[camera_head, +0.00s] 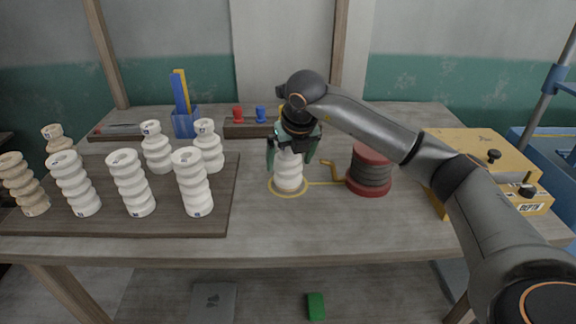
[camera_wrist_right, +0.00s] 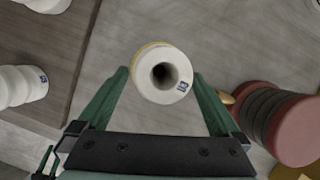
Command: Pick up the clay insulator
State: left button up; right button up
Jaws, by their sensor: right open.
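A white ribbed clay insulator (camera_head: 289,172) stands upright inside a yellow ring (camera_head: 270,189) marked on the table. My right gripper (camera_head: 291,160) is above it, pointing down, with its green fingers apart on either side of the insulator's upper part. In the right wrist view the insulator (camera_wrist_right: 163,74) shows from above, with a dark hole and a small blue mark on its rim. It lies between the open fingers of the right gripper (camera_wrist_right: 162,80), with gaps on both sides. My left gripper is not in view.
A dark board (camera_head: 228,190) at left holds several white and tan insulators. A red and dark ribbed cylinder (camera_head: 370,170) stands close on the right, with a yellow crank (camera_head: 330,175) between. A yellow box (camera_head: 480,160) is farther right. A blue holder (camera_head: 185,124) stands behind.

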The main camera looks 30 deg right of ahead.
aim_at(288, 166)
jog(key=shift+x, duration=1.55)
jog(key=shift+c, duration=0.2)
jog(key=shift+r, duration=0.1)
grip_shut()
jog(key=shift+r, duration=0.1)
